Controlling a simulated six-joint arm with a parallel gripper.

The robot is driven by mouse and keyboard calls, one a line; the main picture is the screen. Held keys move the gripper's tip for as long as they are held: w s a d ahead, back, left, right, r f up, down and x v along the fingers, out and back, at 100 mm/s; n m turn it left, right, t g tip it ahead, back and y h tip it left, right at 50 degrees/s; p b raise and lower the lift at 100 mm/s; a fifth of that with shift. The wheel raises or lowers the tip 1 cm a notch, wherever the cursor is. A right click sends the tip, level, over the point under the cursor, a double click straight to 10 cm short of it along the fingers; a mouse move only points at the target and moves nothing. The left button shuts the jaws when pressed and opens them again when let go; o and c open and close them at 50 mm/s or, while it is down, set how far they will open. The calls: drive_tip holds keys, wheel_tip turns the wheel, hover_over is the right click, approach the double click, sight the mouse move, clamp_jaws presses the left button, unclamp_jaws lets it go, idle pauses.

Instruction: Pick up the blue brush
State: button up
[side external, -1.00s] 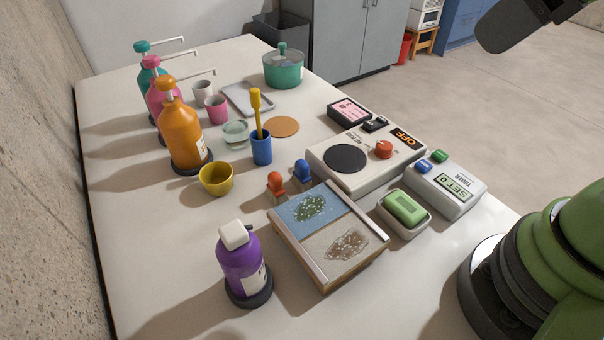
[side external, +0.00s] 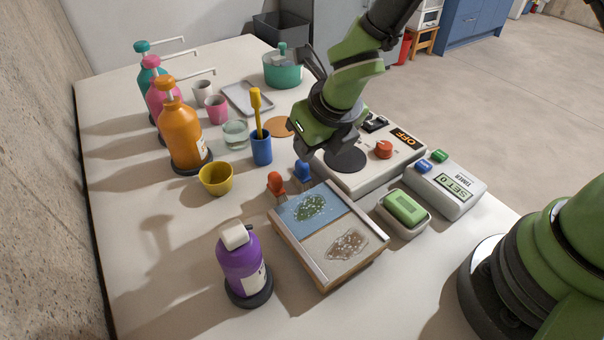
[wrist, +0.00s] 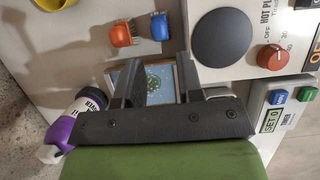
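The blue brush (side external: 302,172) is a small blue-topped piece on the table, just behind the two-part tray. It also shows in the wrist view (wrist: 160,27), near the top. A similar orange-red brush (side external: 276,184) stands close beside it, and its bristles show in the wrist view (wrist: 121,34). In the wrist view my gripper (wrist: 157,62) is open, its two dark fingers apart, with part of the tray seen between them. The blue brush lies beyond the fingertips, apart from them. In the side view my fingers are hard to make out.
The tray (side external: 325,280) is in front of the brushes. A hot plate (side external: 400,168) is right of them, a yellow cup (side external: 215,180) left, and a blue holder with a yellow-handled tool (side external: 262,150) behind. A purple bottle (side external: 240,262) stands at the front left.

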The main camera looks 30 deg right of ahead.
sight(302, 167)
drive_tip(key=shift+x, duration=4.4)
drive_tip(key=c, duration=0.6)
